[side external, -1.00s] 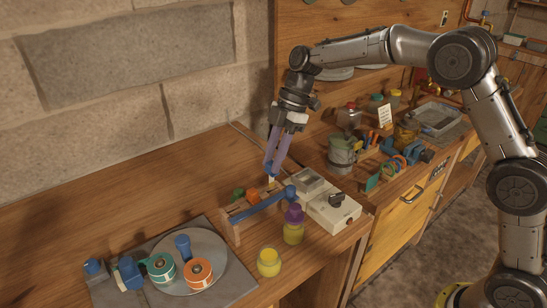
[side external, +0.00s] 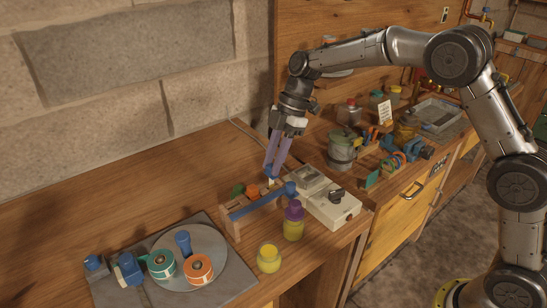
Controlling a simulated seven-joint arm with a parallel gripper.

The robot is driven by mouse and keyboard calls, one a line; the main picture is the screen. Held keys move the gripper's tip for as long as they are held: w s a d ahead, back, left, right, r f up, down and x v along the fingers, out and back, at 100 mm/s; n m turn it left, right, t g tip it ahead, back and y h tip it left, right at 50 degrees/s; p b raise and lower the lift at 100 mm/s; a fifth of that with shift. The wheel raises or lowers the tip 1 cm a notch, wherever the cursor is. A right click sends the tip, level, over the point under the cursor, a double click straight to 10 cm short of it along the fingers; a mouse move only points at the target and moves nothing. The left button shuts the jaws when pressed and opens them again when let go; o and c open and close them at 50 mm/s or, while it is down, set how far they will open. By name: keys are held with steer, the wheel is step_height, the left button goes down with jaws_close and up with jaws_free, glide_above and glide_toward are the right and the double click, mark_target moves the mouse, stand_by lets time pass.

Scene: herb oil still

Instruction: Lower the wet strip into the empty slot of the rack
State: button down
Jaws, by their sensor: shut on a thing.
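My gripper (side external: 272,172) points down over the back right end of the small wooden rack (side external: 232,222). Its purple fingers with blue tips are shut on a small pale strip, the wet strip (side external: 271,182). Only a little of the strip shows below the tips. The rack has a blue bar along its front, and a green piece (side external: 238,190) and an orange piece (side external: 253,191) show at its back. The empty slot is too small to make out, and I cannot tell whether the strip touches the rack.
A white device with a dark knob (side external: 332,205) stands close right of the rack. A purple-capped jar (side external: 293,226) and an open yellow jar (side external: 268,258) stand in front. A grey plate with tape rolls (side external: 198,269) lies front left. The bench's back left is clear.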

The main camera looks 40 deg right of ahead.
steer(key=shift+f, duration=0.15)
steer(key=shift+f, duration=1.2)
steer(key=shift+f, duration=0.4)
stand_by(0.5)
steer(key=c, duration=0.6)
jaws_free()
steer(key=shift+c, duration=0.8)
steer(key=shift+o, duration=0.3)
steer(key=shift+s, duration=0.1)
steer(key=shift+r, duration=3.5)
